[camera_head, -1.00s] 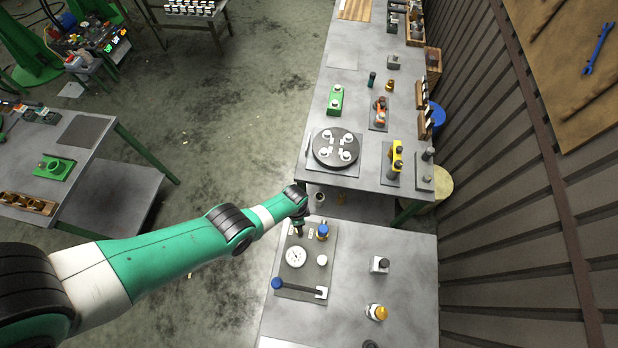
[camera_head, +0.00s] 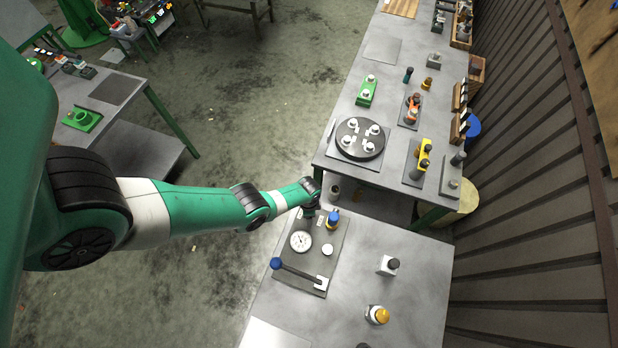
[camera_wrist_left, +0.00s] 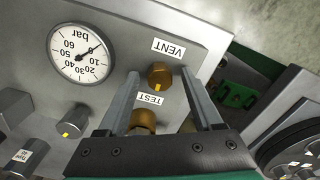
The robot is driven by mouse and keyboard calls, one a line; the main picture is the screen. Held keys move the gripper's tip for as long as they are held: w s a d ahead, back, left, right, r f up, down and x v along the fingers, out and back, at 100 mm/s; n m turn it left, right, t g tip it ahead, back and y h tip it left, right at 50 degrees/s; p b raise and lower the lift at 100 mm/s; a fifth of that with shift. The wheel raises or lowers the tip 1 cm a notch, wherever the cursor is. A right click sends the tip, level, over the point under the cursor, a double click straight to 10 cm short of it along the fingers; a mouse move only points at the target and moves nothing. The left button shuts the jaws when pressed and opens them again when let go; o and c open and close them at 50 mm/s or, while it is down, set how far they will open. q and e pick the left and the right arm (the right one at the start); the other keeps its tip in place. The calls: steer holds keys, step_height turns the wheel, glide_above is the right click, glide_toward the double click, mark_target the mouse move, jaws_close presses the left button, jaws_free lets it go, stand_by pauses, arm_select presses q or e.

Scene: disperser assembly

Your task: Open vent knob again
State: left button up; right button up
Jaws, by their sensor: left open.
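The brass vent knob (camera_wrist_left: 160,75) sits on the grey panel (camera_wrist_left: 207,32) beside the label VENT (camera_wrist_left: 168,48). A yellow mark shows on its lower side. A second brass knob (camera_wrist_left: 143,121) is beside the label TEST (camera_wrist_left: 151,98). My left gripper (camera_wrist_left: 160,72) is open, with its fingers on either side of the vent knob in the wrist view; I cannot tell whether they touch it. In the head view my left gripper (camera_head: 311,213) is over the panel's far left corner and hides the knobs. My right gripper is not in view.
The panel also carries a bar gauge (camera_head: 301,241), a blue-topped fitting (camera_head: 333,219), and a lever with a blue knob (camera_head: 276,263). To the right on the table (camera_head: 410,260) stand a black-topped block (camera_head: 389,265) and a yellow-topped part (camera_head: 377,314). A turntable (camera_head: 360,138) stands on the farther table.

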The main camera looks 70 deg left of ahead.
arm_select(q)
jaws_close()
steer(key=shift+n, duration=0.4)
steer(key=n, duration=0.2)
steer(key=shift+n, duration=0.4)
steer(key=n, duration=0.4)
steer(key=shift+n, duration=0.3)
steer(key=n, duration=0.3)
steer(key=shift+n, duration=2.1)
